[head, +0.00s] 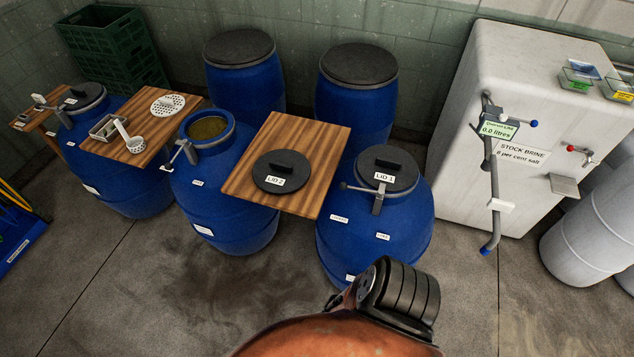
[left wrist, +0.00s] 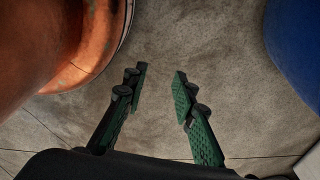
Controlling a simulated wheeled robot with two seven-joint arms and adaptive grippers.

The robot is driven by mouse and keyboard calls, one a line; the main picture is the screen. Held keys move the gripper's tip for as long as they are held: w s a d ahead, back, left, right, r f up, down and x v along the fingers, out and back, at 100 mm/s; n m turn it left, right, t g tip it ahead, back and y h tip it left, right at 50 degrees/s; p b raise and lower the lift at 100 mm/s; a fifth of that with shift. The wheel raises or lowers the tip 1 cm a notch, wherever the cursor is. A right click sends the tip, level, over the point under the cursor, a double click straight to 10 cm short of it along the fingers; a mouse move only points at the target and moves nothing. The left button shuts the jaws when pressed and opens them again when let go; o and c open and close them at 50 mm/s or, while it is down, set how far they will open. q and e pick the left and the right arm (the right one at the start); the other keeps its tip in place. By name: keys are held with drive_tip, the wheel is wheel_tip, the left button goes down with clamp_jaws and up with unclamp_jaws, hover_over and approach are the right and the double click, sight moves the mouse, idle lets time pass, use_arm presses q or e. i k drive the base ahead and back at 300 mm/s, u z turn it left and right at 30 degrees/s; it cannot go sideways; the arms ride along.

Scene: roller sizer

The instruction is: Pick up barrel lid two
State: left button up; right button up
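Barrel lid two (head: 282,180) is a dark round lid with a raised bar handle and a white label reading "LID 2". In the head view it lies flat on a wooden board (head: 325,150) between two blue barrels. The barrel to its left (head: 225,215) is open at the top and shows brownish contents. My left gripper (left wrist: 159,82) shows in the left wrist view, fingers apart and empty, over bare floor. Its fingers do not show in the head view, and it is apart from the lid. My right gripper is in neither view.
The barrel right of the board (head: 370,230) wears "LID 1" (head: 387,170) with a clamp lever. Two closed barrels (head: 245,85) (head: 355,105) stand behind. A white tank (head: 545,90) with pipework (head: 494,180) stands right. The front floor (head: 160,290) is clear.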

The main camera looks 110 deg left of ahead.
sight(279, 172)
drive_tip(key=u, duration=0.05)
drive_tip(key=i, duration=0.3)
drive_tip(key=u, duration=4.75)
